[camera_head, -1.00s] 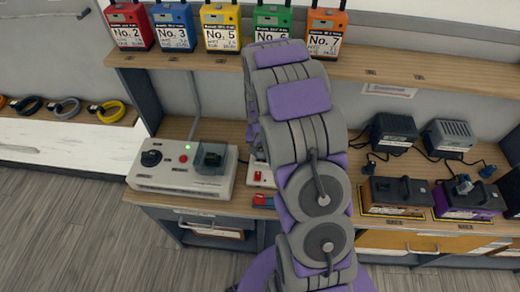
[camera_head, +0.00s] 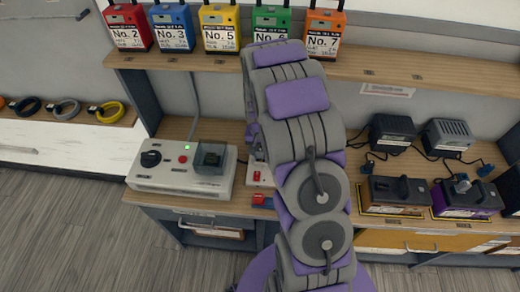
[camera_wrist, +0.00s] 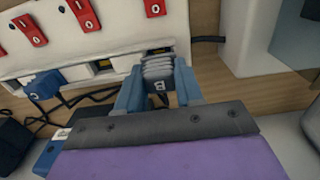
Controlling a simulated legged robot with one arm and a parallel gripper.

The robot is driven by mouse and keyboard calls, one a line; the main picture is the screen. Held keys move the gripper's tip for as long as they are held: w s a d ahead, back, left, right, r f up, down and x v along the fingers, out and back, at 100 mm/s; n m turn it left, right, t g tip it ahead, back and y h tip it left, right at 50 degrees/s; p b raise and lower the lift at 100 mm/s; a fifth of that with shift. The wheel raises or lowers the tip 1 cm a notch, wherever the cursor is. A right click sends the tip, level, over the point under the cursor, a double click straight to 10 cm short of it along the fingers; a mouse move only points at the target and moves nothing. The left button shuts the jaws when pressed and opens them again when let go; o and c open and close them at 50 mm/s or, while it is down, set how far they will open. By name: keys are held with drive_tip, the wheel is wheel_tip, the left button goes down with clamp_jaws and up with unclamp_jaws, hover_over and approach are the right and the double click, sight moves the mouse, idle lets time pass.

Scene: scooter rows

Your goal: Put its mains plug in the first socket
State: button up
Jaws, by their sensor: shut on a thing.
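In the wrist view, my gripper (camera_wrist: 158,80) is shut on a grey ribbed plug (camera_wrist: 157,68) with a dark lower part marked with a letter like B. The plug is at the front face of a white socket strip (camera_wrist: 105,50), near its right end. Whether its pins are in a socket is hidden. A blue plug (camera_wrist: 42,85) sits at the strip's left part. Between them are socket openings with yellow inside (camera_wrist: 103,65). Red switches (camera_wrist: 84,13) line the strip's top. In the head view my arm hides the gripper and most of the strip (camera_head: 258,175).
A grey tester unit (camera_head: 165,185) stands left on the wooden bench. Black chargers (camera_head: 392,132) and battery packs (camera_head: 398,192) stand to the right. Numbered coloured packs (camera_head: 222,28) line the shelf above. In the wrist view, dark cables (camera_wrist: 90,95) lie below the strip.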

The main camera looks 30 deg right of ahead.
drive_tip(key=shift+f, duration=0.85)
drive_tip(key=o, duration=1.1)
drive_tip(key=shift+o, duration=0.2)
wheel_tip(320, 180, up, 17)
drive_tip(key=p, duration=0.3)
drive_tip(key=shift+a+r, duration=0.1)
drive_tip(key=shift+r, duration=0.05)
